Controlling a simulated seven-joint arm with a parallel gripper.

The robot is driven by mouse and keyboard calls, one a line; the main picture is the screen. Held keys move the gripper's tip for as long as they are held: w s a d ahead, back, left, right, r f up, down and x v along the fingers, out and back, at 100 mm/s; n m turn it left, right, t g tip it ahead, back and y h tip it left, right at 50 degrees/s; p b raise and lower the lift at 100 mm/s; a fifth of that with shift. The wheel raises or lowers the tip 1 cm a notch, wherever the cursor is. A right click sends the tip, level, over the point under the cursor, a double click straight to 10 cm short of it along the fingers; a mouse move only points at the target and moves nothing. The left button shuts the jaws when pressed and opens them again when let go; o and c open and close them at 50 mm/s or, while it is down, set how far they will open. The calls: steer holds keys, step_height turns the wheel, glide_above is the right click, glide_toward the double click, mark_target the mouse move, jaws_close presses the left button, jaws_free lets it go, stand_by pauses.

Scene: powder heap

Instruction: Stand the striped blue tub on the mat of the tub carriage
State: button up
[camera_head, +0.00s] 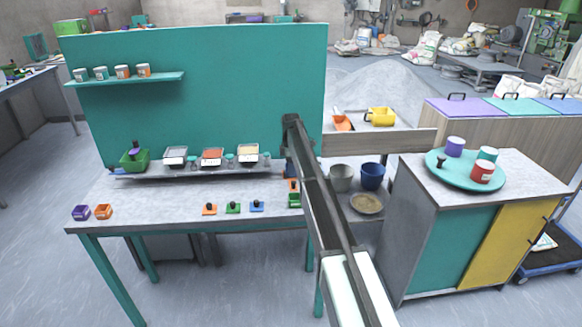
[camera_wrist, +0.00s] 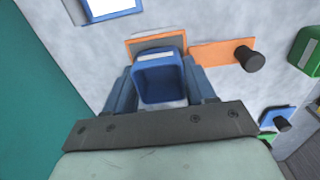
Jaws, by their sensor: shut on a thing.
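My gripper (camera_wrist: 160,88) is shut on the blue tub (camera_wrist: 165,82), with a finger on each side. The tub is open-topped and looks empty; a pale band shows near its far rim. Just beyond it in the wrist view is a grey mat with an orange edge (camera_wrist: 142,45), partly hidden by the tub. An orange plate with a black knob (camera_wrist: 220,55) adjoins it on the right. I cannot tell whether the tub touches the mat or hangs above it. In the head view my arm hides the gripper and tub; a bit of orange (camera_head: 293,185) shows beside it.
A green block (camera_wrist: 307,52) lies right of the knob. Knobbed blue (camera_head: 256,206), green (camera_head: 233,208) and orange (camera_head: 209,209) plates lie along the table front. A shelf (camera_head: 200,171) holds several trays.

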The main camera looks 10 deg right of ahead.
steer(key=o, duration=1.4)
steer(key=shift+r, duration=0.1)
steer(key=shift+r, duration=3.35)
steer(key=shift+d, duration=0.1)
